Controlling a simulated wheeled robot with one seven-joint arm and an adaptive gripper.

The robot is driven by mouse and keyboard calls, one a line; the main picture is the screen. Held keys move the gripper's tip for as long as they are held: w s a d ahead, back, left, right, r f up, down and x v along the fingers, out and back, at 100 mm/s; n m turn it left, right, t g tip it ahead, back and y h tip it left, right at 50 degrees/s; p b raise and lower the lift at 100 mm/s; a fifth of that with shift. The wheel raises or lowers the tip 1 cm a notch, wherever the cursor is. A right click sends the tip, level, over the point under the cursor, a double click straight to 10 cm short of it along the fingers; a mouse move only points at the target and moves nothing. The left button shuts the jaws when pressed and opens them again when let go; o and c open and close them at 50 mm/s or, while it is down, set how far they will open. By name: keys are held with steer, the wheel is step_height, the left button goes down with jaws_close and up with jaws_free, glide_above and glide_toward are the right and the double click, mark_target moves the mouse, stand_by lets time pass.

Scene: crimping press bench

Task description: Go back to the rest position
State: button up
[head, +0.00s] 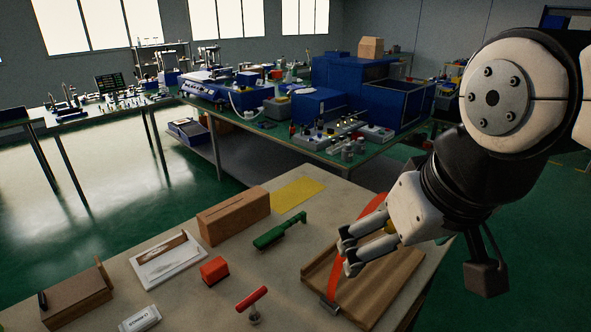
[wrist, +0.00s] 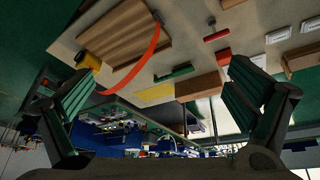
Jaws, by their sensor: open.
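My gripper (head: 347,251) is at the right of the bench in the head view, above the wooden board (head: 402,284). Its two fingers are apart, with nothing between them. In the wrist view my gripper (wrist: 163,72) shows widely spread fingers at the left and right, and the bench appears upside down. A curved orange-red strip (head: 334,288) lies over the board, partly hidden behind my gripper in the head view. In the wrist view the strip (wrist: 140,68) arcs across the board (wrist: 125,35), with a yellow piece (wrist: 88,62) at one end.
The bench (head: 200,305) also holds a green brush-like tool (head: 280,232), a red block (head: 214,270), a red-handled tool (head: 252,301), a wooden block (head: 233,215), a white tray (head: 166,260) and a yellow sheet (head: 297,194). A crowded table (head: 373,160) stands behind.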

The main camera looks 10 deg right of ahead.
steer(key=shift+s+d, duration=0.2)
steer(key=shift+s, duration=0.7)
stand_by(0.6)
